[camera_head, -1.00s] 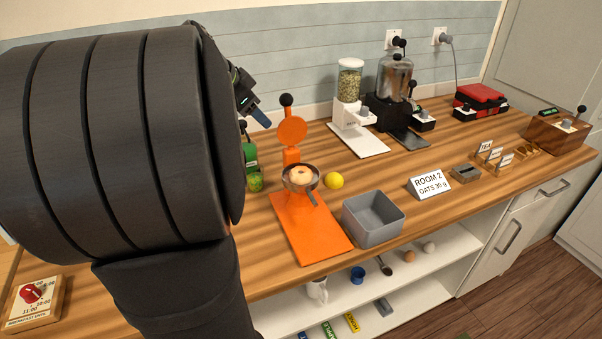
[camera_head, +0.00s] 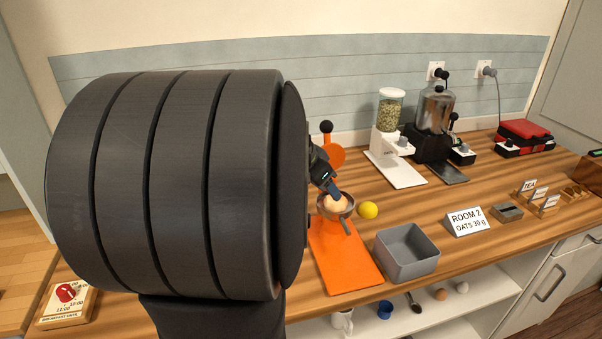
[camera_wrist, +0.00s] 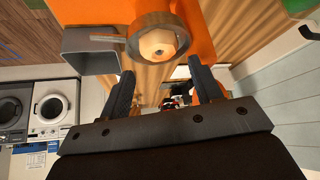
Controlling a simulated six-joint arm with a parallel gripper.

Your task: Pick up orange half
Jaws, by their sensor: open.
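The orange half (camera_head: 335,203) looks like a pale orange dome. It sits in the round metal-rimmed bowl (camera_head: 349,212) of the orange press (camera_head: 343,262). In the wrist view the orange half (camera_wrist: 157,44) shows inside the bowl's ring, just beyond the fingertips. My gripper (camera_head: 333,190) is at the upper edge of the bowl in the head view, partly hidden by my arm. In the wrist view my gripper (camera_wrist: 161,68) has its two dark fingers apart with nothing between them. I cannot tell if a finger touches the bowl.
A yellow ball-like fruit (camera_head: 368,210) lies right of the bowl. A grey open bin (camera_head: 408,252) stands right of the press base. The press's raised orange disc (camera_head: 330,155) is behind my gripper. A ROOM 2 card (camera_head: 465,221) and grain dispenser (camera_head: 390,135) stand farther right.

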